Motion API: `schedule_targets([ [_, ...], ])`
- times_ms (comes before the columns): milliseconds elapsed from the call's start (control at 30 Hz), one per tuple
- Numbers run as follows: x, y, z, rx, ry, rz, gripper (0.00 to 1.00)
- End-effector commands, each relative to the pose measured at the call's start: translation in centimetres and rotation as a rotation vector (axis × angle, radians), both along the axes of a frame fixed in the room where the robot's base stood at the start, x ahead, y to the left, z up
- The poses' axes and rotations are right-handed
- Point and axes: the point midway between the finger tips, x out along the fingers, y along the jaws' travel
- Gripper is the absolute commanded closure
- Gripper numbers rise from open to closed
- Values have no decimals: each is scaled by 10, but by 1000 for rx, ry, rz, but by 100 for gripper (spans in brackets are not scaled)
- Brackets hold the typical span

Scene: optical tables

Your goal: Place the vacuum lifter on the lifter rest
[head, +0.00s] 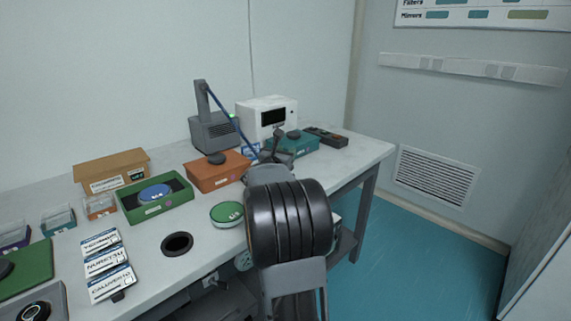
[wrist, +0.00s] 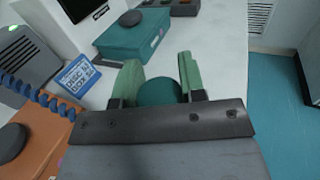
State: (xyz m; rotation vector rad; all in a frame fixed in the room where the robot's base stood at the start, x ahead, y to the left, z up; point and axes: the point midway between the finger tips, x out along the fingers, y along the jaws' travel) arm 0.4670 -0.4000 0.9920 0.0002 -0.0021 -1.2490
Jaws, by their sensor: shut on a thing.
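My gripper (wrist: 160,88) is shut on a round teal part between its two green-padded fingers. This part, apparently the top of the vacuum lifter (wrist: 159,93), is mostly hidden below by the gripper. A blue coiled cord (wrist: 42,93) runs from the grey unit on the left and passes behind my gripper. In the head view the cord hangs from the post of the grey unit (head: 213,130) down to my gripper (head: 277,143), which is over the table's right part. I cannot tell for certain which thing is the lifter rest; a black ring (head: 177,244) lies on the table front.
A green tray (head: 153,200) with a blue disc and several labelled cards stand further left.

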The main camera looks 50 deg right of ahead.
Motion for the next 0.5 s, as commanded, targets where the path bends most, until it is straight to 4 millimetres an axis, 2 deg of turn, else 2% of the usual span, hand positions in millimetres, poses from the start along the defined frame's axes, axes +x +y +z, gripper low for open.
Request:
schedule_targets([
  [67, 3, -6, -11, 1, 3, -1, 100],
  [200, 3, -4, -29, 0, 3, 0, 100],
  [500, 3, -4, -36, -1, 0, 0, 100],
])
